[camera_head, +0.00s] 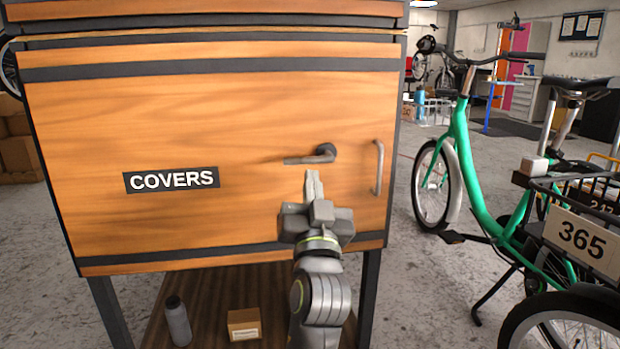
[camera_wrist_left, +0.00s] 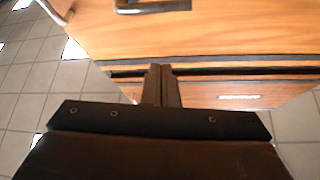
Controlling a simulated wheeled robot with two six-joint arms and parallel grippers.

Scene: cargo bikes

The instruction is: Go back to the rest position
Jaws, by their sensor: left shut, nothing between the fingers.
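My left gripper (camera_head: 312,185) is in front of the wooden cabinet (camera_head: 100,120) in the head view, pointing up, just below the dark lever handle (camera_head: 312,155). Its fingers are shut together with nothing between them. The shut fingers also show in the left wrist view (camera_wrist_left: 161,85), in front of the cabinet's wooden face (camera_wrist_left: 210,40). The cabinet door carries a "COVERS" label (camera_head: 171,180) and appears closed. My right gripper is not in view.
A vertical bar handle (camera_head: 378,168) is on the cabinet's right side. A bottle (camera_head: 178,320) and a small box (camera_head: 244,324) stand on the shelf below. A green cargo bike (camera_head: 480,195) is to the right. Grey floor (camera_head: 400,290) lies between cabinet and bike.

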